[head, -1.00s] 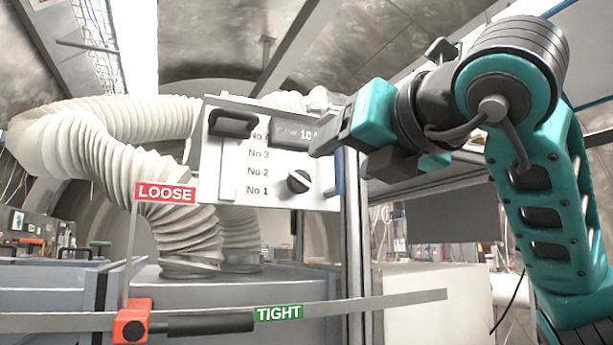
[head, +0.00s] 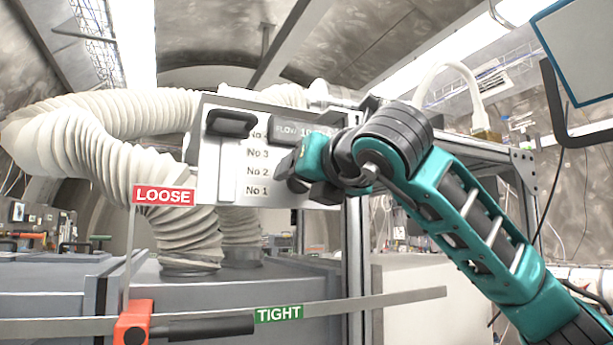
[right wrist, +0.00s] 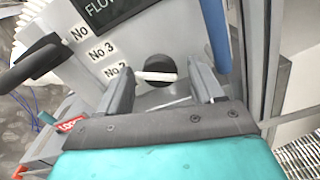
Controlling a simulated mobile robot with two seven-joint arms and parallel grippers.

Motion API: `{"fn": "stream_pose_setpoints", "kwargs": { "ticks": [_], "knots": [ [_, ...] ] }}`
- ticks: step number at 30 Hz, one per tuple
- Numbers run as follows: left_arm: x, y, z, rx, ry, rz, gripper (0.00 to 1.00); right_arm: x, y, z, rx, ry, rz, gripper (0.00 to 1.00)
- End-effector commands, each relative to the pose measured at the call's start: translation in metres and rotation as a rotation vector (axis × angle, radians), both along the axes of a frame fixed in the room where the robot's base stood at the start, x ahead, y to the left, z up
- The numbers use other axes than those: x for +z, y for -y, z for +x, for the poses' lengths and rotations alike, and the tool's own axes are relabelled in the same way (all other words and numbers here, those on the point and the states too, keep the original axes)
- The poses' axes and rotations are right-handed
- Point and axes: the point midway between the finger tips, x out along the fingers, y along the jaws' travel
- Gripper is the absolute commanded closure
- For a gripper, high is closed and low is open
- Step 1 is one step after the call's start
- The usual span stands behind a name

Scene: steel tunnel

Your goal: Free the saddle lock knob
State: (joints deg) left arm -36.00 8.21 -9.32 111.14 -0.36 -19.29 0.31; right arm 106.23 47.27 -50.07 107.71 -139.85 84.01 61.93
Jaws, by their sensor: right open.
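A round black knob (right wrist: 161,69) with a white pointer bar sits on a pale panel (head: 219,170). In the right wrist view its pointer lies almost level. My right gripper (right wrist: 163,88) is open, with one finger on each side of the knob in that view; I cannot tell whether they touch it. In the head view the right gripper (head: 290,178) is at the panel's right side and hides the knob. No label naming a saddle lock is readable. My left gripper is not in view.
A black handle (head: 231,123) sits at the panel's upper left, beside labels No 1 to No 4 and a flow display (head: 290,131). Below are LOOSE (head: 164,195) and TIGHT (head: 279,313) signs and an orange block (head: 133,320) with a black lever (head: 210,328) pointing toward TIGHT.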

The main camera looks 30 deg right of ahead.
Motion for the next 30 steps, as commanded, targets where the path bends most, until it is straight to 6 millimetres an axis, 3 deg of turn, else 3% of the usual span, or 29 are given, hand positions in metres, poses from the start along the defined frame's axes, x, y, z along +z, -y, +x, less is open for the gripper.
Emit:
{"fn": "stream_pose_setpoints", "kwargs": {
  "ticks": [2, 19, 30],
  "knots": [
    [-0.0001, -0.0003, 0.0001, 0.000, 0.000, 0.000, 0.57, -0.0002, -0.0002, -0.0001, 0.000, 0.000, 0.000, 0.35],
    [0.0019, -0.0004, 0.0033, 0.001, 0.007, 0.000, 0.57, 0.0000, -0.0001, -0.0005, 0.000, -0.001, 0.000, 0.89],
    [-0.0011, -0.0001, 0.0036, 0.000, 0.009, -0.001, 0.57, -0.0006, -0.0003, -0.0006, 0.000, -0.004, -0.067, 0.89]
  ]
}}
